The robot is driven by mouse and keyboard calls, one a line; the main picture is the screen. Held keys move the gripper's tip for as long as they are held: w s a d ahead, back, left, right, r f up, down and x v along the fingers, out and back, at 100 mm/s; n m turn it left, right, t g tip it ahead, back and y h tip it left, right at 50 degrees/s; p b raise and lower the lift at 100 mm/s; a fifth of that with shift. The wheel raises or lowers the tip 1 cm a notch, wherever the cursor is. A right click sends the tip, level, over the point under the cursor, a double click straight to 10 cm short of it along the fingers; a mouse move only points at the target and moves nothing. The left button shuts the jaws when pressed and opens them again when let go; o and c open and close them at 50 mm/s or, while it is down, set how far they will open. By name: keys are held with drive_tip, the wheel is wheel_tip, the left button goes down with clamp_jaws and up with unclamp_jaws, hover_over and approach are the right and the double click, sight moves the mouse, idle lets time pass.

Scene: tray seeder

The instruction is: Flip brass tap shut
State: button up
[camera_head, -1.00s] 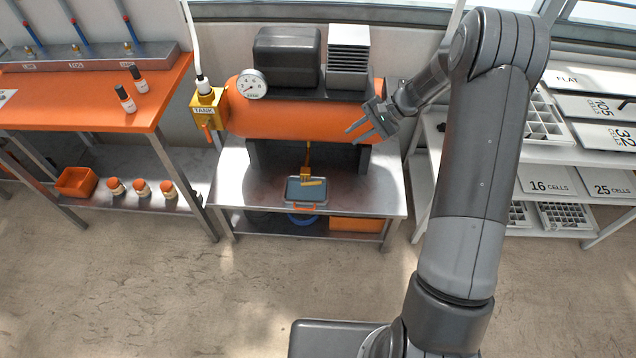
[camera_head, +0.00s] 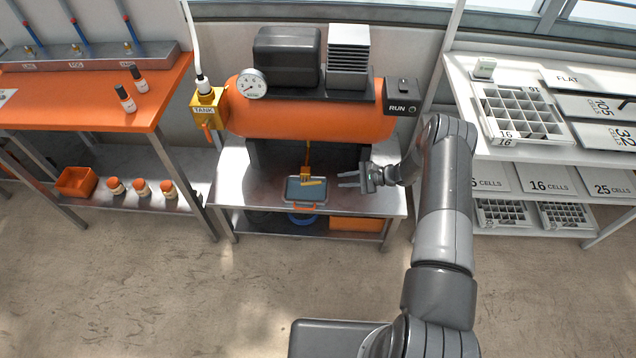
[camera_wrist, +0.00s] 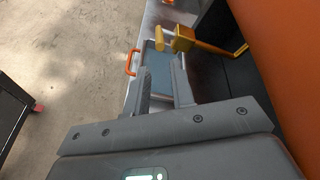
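The brass tap (camera_head: 306,174) hangs on a thin pipe below the orange tank, over a shallow grey-blue tray (camera_head: 291,190) with an orange handle. Its yellow lever (camera_head: 313,183) sticks out sideways over the tray. In the wrist view the tap (camera_wrist: 184,38) and its lever (camera_wrist: 160,42) show beyond the fingertips, with the tray (camera_wrist: 158,72) below. My gripper (camera_head: 340,179) is open and empty, to the right of the tap and apart from it. Its two fingers (camera_wrist: 160,62) point toward the tap.
The orange tank (camera_head: 310,120) sits above on a metal bench (camera_head: 365,200). A yellow TANK box (camera_head: 206,108) with an orange lever is at its left, and a black RUN box (camera_head: 401,96) at its right. A white shelf with trays (camera_head: 520,115) stands to the right.

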sight(318, 183)
drive_tip(key=x, duration=1)
drive_tip(key=shift+a+f, duration=0.1)
drive_tip(key=shift+a, duration=0.2)
drive_tip(key=shift+c, duration=0.4)
clamp_jaws()
